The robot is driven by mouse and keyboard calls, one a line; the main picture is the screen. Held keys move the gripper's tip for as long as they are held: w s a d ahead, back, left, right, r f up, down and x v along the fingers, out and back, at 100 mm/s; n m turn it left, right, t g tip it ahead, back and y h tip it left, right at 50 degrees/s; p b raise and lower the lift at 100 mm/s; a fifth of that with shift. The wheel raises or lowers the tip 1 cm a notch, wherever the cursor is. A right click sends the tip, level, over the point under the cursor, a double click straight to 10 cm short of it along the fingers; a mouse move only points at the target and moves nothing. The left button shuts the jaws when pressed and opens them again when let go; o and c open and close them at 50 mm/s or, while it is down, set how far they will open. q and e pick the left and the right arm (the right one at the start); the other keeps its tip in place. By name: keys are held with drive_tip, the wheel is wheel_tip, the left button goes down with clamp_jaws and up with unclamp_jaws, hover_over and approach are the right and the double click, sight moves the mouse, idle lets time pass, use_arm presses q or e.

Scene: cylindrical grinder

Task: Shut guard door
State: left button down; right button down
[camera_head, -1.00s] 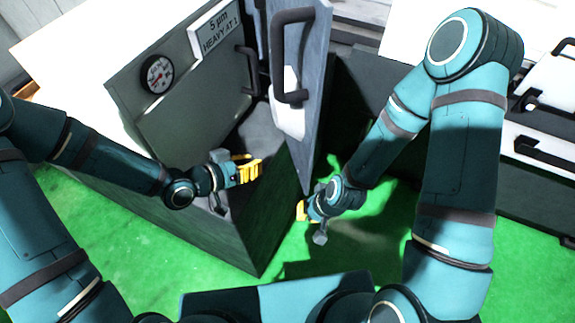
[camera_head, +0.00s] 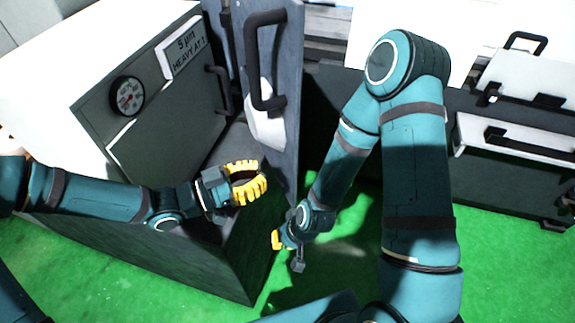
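The guard door (camera_head: 284,105) is a grey upright panel with a dark bar handle (camera_head: 262,60) and a white patch. It stands swung out from the machine, right of the open bay. My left gripper (camera_head: 258,180) has yellow fingers with a dark gap between them. It looks open and empty, below and left of the door in the picture, and I see no contact. My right gripper (camera_head: 276,240) is low, below the door's bottom corner, with a little yellow showing. Its fingers are too small and turned away to read.
A grey machine front with a dial gauge (camera_head: 127,97), a sign (camera_head: 184,46) and a second dark handle (camera_head: 220,90) is at left. A dark cabinet with white handled panels (camera_head: 515,140) is at right. Green floor (camera_head: 345,265) is open below.

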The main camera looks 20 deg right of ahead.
sight(289, 166)
use_arm(q)
drive_tip(key=d, duration=0.7)
drive_tip(key=shift+w, duration=0.4)
drive_tip(key=shift+d, duration=0.1)
